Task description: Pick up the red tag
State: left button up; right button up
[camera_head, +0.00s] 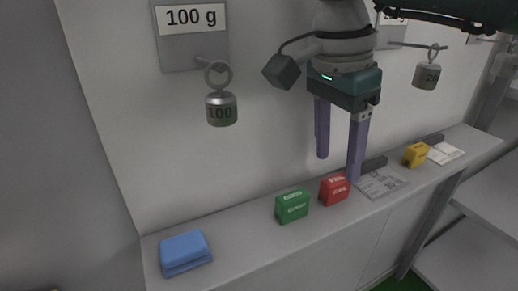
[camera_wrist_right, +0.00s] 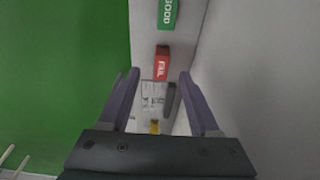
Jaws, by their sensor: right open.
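The red tag (camera_head: 334,190), with white lettering, stands on the narrow shelf, to the right of a green tag (camera_head: 292,206). My right gripper (camera_head: 338,168) is open and empty, its two purple fingers pointing down above the shelf near the red tag. In the right wrist view the red tag (camera_wrist_right: 161,64) lies ahead, beyond the open fingertips (camera_wrist_right: 160,78) and between their lines. The green tag (camera_wrist_right: 167,14) is farther on in that view. Nothing is held. My left gripper does not show.
A folded blue cloth (camera_head: 184,252) lies at the shelf's left end. A printed sheet (camera_head: 383,184), a yellow tag (camera_head: 416,155) and a white open booklet (camera_head: 445,153) are to the right. Metal weights (camera_head: 221,108) hang from wall hooks above.

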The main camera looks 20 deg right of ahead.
aim_at(337, 179)
jog(key=f, duration=0.3)
jog(key=d+f, duration=0.1)
jog(key=f, duration=0.1)
jog(key=shift+w+d+f, duration=0.1)
jog(key=shift+f, duration=0.3)
jog(key=shift+c, duration=0.3)
grip_shut()
